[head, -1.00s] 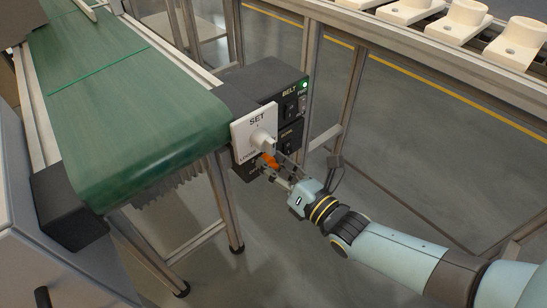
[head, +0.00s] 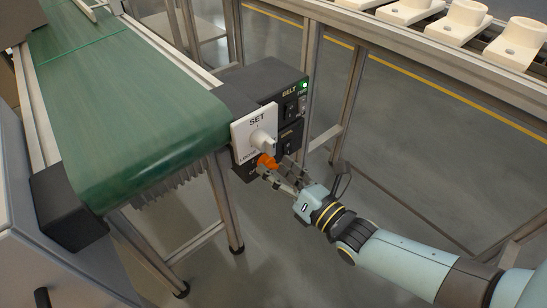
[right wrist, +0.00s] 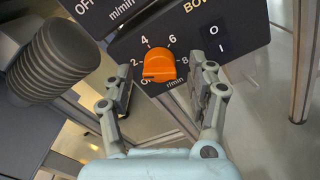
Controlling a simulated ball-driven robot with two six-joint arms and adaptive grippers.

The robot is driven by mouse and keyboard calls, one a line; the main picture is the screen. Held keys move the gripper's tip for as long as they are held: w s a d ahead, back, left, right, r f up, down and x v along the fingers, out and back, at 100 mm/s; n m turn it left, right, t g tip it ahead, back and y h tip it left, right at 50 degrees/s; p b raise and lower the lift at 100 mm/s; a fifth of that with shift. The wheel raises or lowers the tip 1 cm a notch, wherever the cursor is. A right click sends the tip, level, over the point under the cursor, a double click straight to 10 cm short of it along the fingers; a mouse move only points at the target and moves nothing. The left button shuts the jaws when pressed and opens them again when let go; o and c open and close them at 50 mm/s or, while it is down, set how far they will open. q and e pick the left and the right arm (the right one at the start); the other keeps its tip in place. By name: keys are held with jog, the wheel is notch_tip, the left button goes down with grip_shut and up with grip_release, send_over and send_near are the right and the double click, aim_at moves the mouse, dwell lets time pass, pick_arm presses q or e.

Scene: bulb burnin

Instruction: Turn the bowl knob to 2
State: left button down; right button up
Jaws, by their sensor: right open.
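The orange bowl knob (right wrist: 160,64) sits on a dark panel marked with 2, 4, 6 and 8 and "r/min" in the right wrist view. Its pointer direction is hard to read. It also shows in the head view (head: 266,161), just below the white SET plate. In the head view my right gripper (head: 277,171) is just in front of and below the panel. My left gripper is not in view.
The white SET plate (head: 243,150) carries a white knob (head: 262,139) above the orange one. A dark BELT box (head: 265,82) with a green light is behind. The green conveyor (head: 130,110) lies left. A bowl switch (right wrist: 214,38) is right of the knob.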

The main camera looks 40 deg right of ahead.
jog(key=s, duration=1)
jog(key=shift+s+d, duration=0.25)
jog(key=shift+d, duration=0.15)
